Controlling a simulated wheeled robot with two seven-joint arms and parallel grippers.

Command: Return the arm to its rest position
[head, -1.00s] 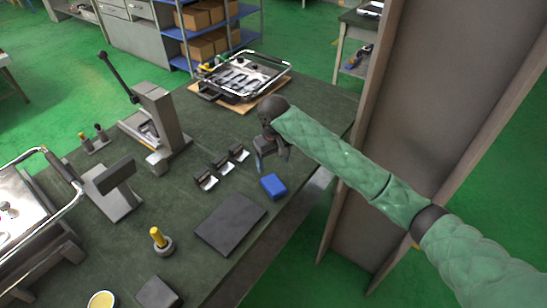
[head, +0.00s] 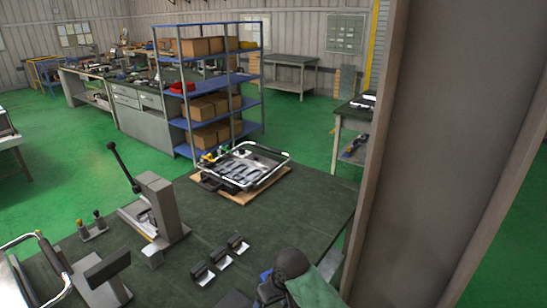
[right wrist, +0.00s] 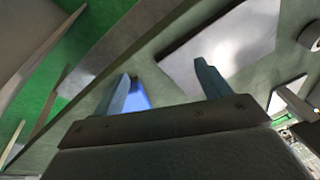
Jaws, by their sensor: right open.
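My right arm, in a green padded sleeve, comes in at the bottom of the head view. Its dark wrist and gripper (head: 268,292) are at the bottom edge, over the near right part of the green worktable (head: 310,205), and partly cut off. In the right wrist view the two fingers of this gripper (right wrist: 165,78) stand wide apart with nothing held between them. A blue block (right wrist: 138,97) lies beyond the left finger, partly hidden by it; a sliver of it shows beside the wrist in the head view (head: 266,275). My left gripper is not in view.
A lever press (head: 160,210), small metal brackets (head: 220,260) and a framed tray (head: 243,168) stand on the table. A dark flat plate (head: 235,300) is at the bottom edge. A tall grey-brown column (head: 440,150) rises close on the right. A blue shelf (head: 215,90) stands behind.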

